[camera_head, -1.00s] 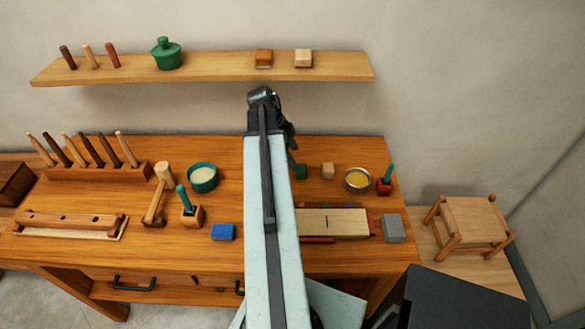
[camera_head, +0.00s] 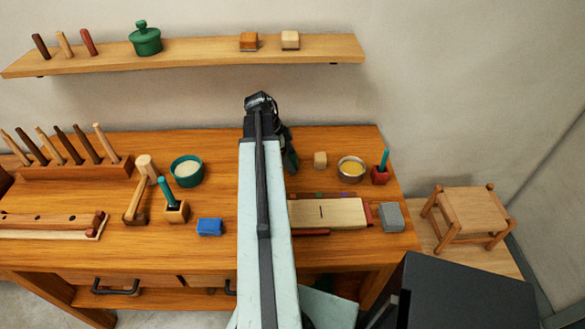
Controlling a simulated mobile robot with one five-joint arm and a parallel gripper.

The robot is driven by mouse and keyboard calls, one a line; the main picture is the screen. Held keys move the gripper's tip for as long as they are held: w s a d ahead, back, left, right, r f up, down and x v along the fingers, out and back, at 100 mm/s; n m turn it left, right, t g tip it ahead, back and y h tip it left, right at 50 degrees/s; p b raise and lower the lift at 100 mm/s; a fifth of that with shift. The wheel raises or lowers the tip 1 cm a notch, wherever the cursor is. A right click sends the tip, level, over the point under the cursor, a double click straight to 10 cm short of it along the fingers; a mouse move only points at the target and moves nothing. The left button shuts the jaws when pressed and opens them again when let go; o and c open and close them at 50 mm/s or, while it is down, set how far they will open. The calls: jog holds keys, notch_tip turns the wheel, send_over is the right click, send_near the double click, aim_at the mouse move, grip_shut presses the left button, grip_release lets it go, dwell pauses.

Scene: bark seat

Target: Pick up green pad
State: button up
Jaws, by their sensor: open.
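The green pad (camera_head: 292,162) is a small dark green block on the workbench, just right of my arm and left of a small tan block (camera_head: 320,159). It is partly hidden by my gripper. My gripper (camera_head: 288,151) is dark and points down from the arm's far end, overlapping the pad in the camera_head view. It looks open and empty. The fingertips are small and dark, so I cannot tell whether they touch the pad or hang above it.
A metal bowl (camera_head: 351,169) and a red holder (camera_head: 380,174) stand to the right. A wooden board (camera_head: 335,213) and a grey block (camera_head: 391,216) lie nearer. A blue block (camera_head: 210,227) and green bowl (camera_head: 187,171) are left of my arm. A shelf (camera_head: 200,55) hangs above.

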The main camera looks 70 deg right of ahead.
jog(key=shift+r, duration=0.1)
jog(key=c, duration=1.5)
jog(key=shift+r+p, duration=0.25)
jog(key=shift+p, duration=0.05)
notch_tip(320, 180, up, 7)
jog(key=p, duration=0.7)
jog(key=w+a, duration=0.3)
jog(key=w, duration=0.5)
jog(key=w+a, duration=0.3)
jog(key=w, duration=0.5)
jog(key=shift+w+a+f, duration=0.25)
jog(key=shift+w+a, duration=0.05)
jog(key=shift+w, duration=0.1)
jog(key=o, duration=0.8)
jog(key=shift+c, duration=0.2)
jog(key=c, duration=0.5)
jog(key=shift+s, duration=0.1)
jog(key=shift+c, duration=0.2)
